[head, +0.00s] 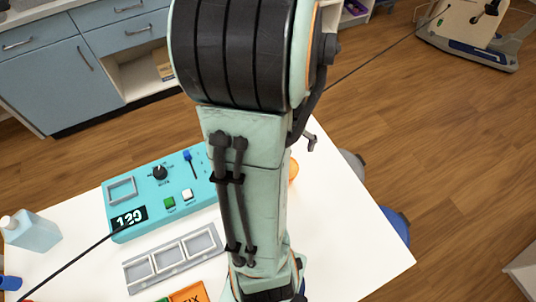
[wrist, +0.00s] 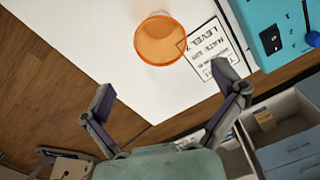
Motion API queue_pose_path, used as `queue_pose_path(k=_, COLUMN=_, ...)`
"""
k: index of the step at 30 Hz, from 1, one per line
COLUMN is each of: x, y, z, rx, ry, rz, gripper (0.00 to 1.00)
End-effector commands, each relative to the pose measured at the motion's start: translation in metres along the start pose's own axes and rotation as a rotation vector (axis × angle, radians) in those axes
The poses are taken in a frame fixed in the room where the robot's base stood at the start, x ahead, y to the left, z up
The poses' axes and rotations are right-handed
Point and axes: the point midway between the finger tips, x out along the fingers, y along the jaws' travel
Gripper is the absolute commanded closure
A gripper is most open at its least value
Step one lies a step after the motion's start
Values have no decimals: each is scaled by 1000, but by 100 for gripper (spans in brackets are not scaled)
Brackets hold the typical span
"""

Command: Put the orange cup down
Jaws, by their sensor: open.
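The orange cup (wrist: 160,42) is see-through and rests on the white table, apart from my gripper, in the wrist view. Its right side overlaps the edge of a printed label (wrist: 212,46) with a black border. My gripper (wrist: 166,92) is open and empty, its two fingers spread wide below the cup in that picture. In the head view only a sliver of the orange cup (head: 293,171) shows at the right edge of my arm, which hides the rest. My gripper is mostly hidden there too.
A teal control box (head: 130,192) with a display, knob and buttons stands on the white table (head: 350,240). A grey three-slot tray (head: 174,258), a bottle (head: 33,232) and an orange item (head: 189,294) are nearby. Blue cabinets (head: 55,85) stand behind. The table's right side is clear.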

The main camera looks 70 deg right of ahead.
Motion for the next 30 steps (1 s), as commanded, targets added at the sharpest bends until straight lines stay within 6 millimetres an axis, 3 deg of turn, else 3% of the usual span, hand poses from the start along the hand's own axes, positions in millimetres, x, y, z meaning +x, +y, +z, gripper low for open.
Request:
queue_pose_path(k=8, x=-4, y=-6, z=0, rx=-18, ry=1, rz=-5, gripper=5)
queue_pose_path(k=11, x=-15, y=-45, z=5, rx=-137, ry=4, rz=-38, gripper=5)
queue_pose_path(k=12, x=-23, y=-71, z=12, rx=-220, ry=3, rz=-58, gripper=5)
queue_pose_path(k=14, x=-38, y=-113, z=33, rx=-379, ry=-5, rz=-88, gripper=5)
queue_pose_path(k=15, x=-48, y=-139, z=53, rx=-495, ry=-13, rz=-104, gripper=5)
queue_pose_path(k=18, x=-69, y=-182, z=114, rx=-786, ry=-37, rz=-118, gripper=5)
queue_pose_path(k=19, x=-74, y=-188, z=132, rx=-866, ry=-44, rz=-115, gripper=5)
queue_pose_path(k=21, x=-83, y=-194, z=168, rx=-1031, ry=-52, rz=-101, gripper=5)
queue_pose_path(k=24, x=-89, y=-190, z=204, rx=-1199, ry=-52, rz=-75, gripper=5)
queue_pose_path(k=27, x=-92, y=-184, z=220, rx=-1285, ry=-50, rz=-56, gripper=5)
queue_pose_path(k=30, x=-92, y=-182, z=224, rx=-1308, ry=-51, rz=-49, gripper=5)
